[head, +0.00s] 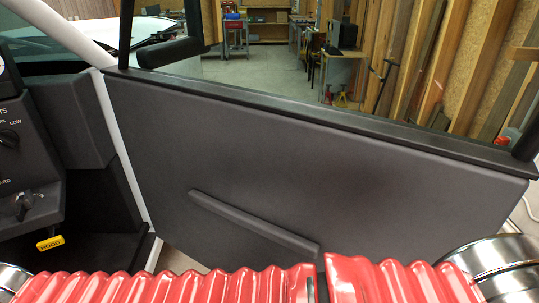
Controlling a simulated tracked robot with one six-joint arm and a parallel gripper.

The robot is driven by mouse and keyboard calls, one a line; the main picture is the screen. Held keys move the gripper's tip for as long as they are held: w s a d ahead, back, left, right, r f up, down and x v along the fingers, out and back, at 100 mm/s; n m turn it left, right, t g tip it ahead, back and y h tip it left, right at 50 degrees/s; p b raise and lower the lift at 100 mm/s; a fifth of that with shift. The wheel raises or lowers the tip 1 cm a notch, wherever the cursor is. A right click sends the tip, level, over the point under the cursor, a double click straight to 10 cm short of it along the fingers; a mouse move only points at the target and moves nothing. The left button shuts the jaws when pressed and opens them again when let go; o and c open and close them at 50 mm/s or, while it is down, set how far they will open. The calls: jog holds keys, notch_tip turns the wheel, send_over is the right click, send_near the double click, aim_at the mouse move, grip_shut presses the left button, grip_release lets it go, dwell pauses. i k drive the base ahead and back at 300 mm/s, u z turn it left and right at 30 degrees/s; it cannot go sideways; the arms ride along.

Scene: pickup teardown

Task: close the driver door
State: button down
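The driver door (310,170) fills the middle and right of the head view, with its dark grey inner panel facing me. It stands open, slanting away from the white pillar (127,165) at its left edge. A strip of floor shows between the door's lower left edge and the sill. A long raised armrest or pull (255,222) runs along the lower panel. The window frame is above, with a dark mirror (172,51) outside. The door's lower right part is hidden behind red ribbed covers, which look like my arm. My gripper is not in view.
The dashboard (30,160) with knobs and a yellow hood-release handle (50,242) is at the left. Beyond the window are a workshop floor (265,85), a workbench (345,53), a red tool cart (235,38) and timber wall studs at the right.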

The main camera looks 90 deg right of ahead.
aim_at(257, 136)
jog(key=z, duration=2.6)
jog(key=k, duration=0.55)
jog(key=z, duration=0.25)
jog(key=i, duration=0.45)
